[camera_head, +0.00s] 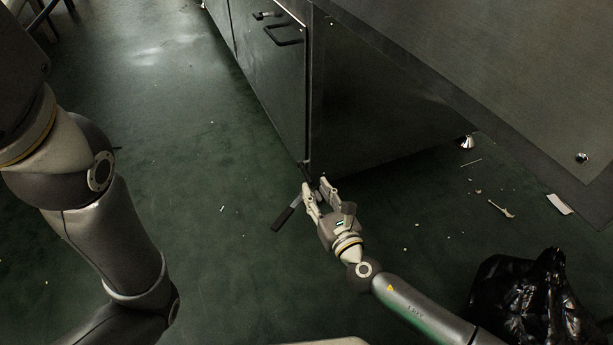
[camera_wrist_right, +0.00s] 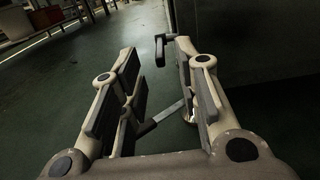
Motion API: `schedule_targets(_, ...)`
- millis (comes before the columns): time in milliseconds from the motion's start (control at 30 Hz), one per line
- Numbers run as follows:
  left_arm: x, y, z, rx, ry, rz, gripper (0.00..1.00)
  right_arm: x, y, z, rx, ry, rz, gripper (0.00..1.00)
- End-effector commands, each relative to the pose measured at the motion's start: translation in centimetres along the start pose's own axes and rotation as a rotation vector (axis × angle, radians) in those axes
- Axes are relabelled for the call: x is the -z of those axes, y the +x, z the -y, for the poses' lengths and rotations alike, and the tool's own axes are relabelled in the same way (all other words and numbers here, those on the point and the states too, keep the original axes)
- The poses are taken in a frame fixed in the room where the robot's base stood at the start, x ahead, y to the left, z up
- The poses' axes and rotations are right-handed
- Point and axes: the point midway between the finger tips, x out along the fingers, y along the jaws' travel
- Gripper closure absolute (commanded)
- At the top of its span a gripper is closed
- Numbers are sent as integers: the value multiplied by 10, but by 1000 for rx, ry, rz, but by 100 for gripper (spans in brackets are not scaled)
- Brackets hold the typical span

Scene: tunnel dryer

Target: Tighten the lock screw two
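My right gripper (camera_head: 316,187) is at the lower corner of the dark metal cabinet (camera_head: 370,120), low above the floor. In the right wrist view its fingers (camera_wrist_right: 158,55) stand apart, with no object clearly clamped between them. A lever with a dark grip (camera_head: 288,213) sticks out to the lower left beside the gripper; its inner end is hidden by the fingers. In the right wrist view a thin grey lever (camera_wrist_right: 166,115) shows through the gap between the fingers. I cannot tell which lever is lock screw two. My left arm is at the left; its gripper is out of view.
A door handle (camera_head: 284,36) is on the cabinet's front. A black bag (camera_head: 530,300) lies at the lower right. Small litter and a paper scrap (camera_head: 559,204) lie on the floor. The green floor (camera_head: 190,130) left of the cabinet is mostly clear.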

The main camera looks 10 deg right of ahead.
Motion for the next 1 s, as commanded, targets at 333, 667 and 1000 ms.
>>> schedule_targets(333, 7, -19, -4, 0, 0, -1, 57, 1, 56, 0, -1, 2, 2, 70)
schedule_targets(667, 8, -21, -4, 0, 0, -1, 57, 0, 66, 0, -1, 3, 0, 70)
schedule_targets(1000, 8, -21, -4, 0, 0, -1, 57, 0, 66, 0, -1, 3, 0, 97)
